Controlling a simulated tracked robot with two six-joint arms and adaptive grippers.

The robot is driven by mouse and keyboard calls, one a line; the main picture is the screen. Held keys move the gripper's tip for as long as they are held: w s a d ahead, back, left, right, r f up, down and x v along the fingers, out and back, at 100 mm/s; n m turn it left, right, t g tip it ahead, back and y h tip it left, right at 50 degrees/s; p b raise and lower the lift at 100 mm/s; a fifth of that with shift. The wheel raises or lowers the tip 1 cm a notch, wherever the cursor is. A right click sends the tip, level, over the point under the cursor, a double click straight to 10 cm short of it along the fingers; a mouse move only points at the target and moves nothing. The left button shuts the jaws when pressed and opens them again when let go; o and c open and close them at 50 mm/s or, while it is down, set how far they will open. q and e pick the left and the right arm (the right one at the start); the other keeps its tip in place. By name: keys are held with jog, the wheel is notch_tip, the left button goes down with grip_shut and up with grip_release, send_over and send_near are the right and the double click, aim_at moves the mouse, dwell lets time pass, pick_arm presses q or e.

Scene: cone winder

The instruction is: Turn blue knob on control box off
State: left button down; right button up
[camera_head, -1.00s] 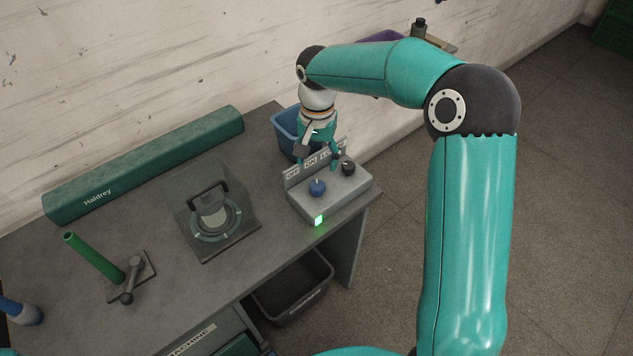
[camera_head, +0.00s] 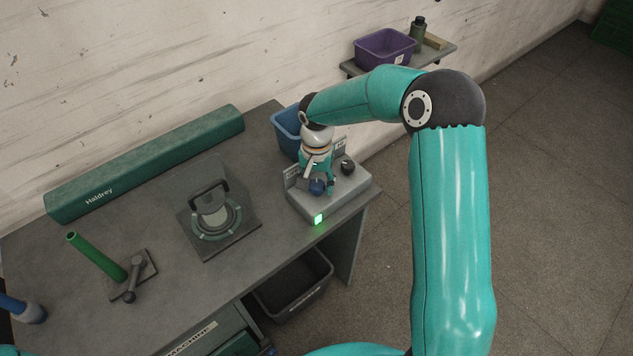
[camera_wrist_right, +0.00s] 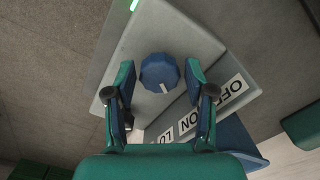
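The control box (camera_head: 345,200) is a grey box at the right end of the bench, with a lit green lamp (camera_head: 318,219) on its front. The faceted blue knob (camera_head: 316,187) is on its top; it also shows in the right wrist view (camera_wrist_right: 160,70). Its white mark points toward the label plate (camera_wrist_right: 190,122), between ON and LOW as far as I can tell. My right gripper (camera_wrist_right: 160,73) is open, with one finger on each side of the knob and small gaps visible. It partly hides the plate in the head view. My left gripper is not in view.
A black knob (camera_head: 347,167) sits beside the blue one. A blue bin (camera_head: 287,133) stands behind the box. A round fixture with a handle (camera_head: 213,220) and a green rod (camera_head: 97,257) are to the left. A purple bin (camera_head: 385,48) is on a wall shelf.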

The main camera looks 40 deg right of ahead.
jog(key=c, duration=0.8)
jog(key=shift+o, duration=0.2)
jog(key=shift+n, duration=0.4)
jog(key=shift+n+b, duration=0.6)
jog(key=shift+n, duration=0.3)
jog(key=n+b, duration=0.1)
jog(key=n, duration=0.2)
jog(key=shift+n, duration=0.3)
jog(key=n, duration=0.3)
jog(key=shift+d+n, duration=0.1)
jog(key=shift+n, duration=0.2)
jog(key=shift+r+n, duration=0.1)
jog(key=shift+n, duration=1.9)
